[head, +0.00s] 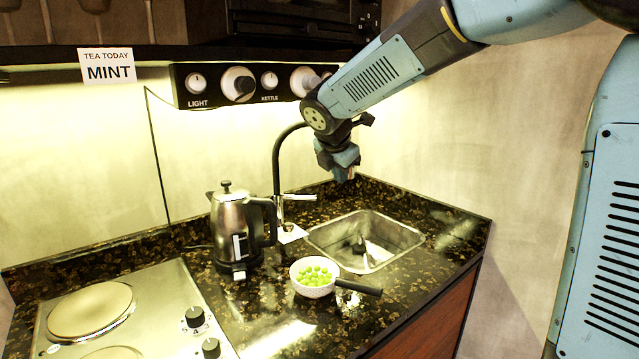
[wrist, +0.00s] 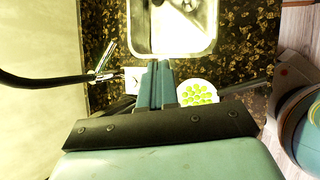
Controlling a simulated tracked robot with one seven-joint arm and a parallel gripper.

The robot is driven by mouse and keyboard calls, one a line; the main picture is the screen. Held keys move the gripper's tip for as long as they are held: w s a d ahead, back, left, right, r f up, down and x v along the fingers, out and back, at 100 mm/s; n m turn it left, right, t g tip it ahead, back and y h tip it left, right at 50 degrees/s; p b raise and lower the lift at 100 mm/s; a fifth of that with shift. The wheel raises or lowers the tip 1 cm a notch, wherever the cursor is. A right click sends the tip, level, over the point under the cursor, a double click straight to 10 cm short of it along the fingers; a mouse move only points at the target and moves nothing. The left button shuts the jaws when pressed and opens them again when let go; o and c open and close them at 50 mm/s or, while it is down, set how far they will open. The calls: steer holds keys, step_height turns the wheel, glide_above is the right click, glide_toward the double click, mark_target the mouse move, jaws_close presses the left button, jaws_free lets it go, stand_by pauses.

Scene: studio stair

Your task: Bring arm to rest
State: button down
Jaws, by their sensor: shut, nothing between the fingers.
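My arm reaches in from the upper right in the head view. My gripper (head: 345,172) hangs pointing down above the back of the sink, beside the black faucet. In the wrist view my gripper (wrist: 158,68) shows with its two fingers together and nothing between them. It is clear of the counter and of the things on it.
A kettle (head: 232,225) stands left of the faucet (head: 277,165). The sink (head: 395,238) is at the right. A white bowl of green balls (head: 313,290) sits in front, with a black handle beside it. A hob (head: 90,318) lies left. A knob panel (head: 225,86) hangs behind.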

steer(key=s+d+m, duration=0.6)
steer(key=s+m, duration=0.3)
steer(key=s, duration=0.1)
steer(key=s+d+f+m+g+y, duration=0.1)
steer(key=s+d+m, duration=0.5)
steer(key=s+m, duration=0.2)
steer(key=s+d+m, duration=0.7)
steer(key=s+m, duration=0.2)
steer(key=s, duration=0.2)
steer(key=shift+s+f+m+y, duration=0.25)
steer(key=shift+s+m+y, duration=0.05)
steer(key=shift+s+y, duration=0.1)
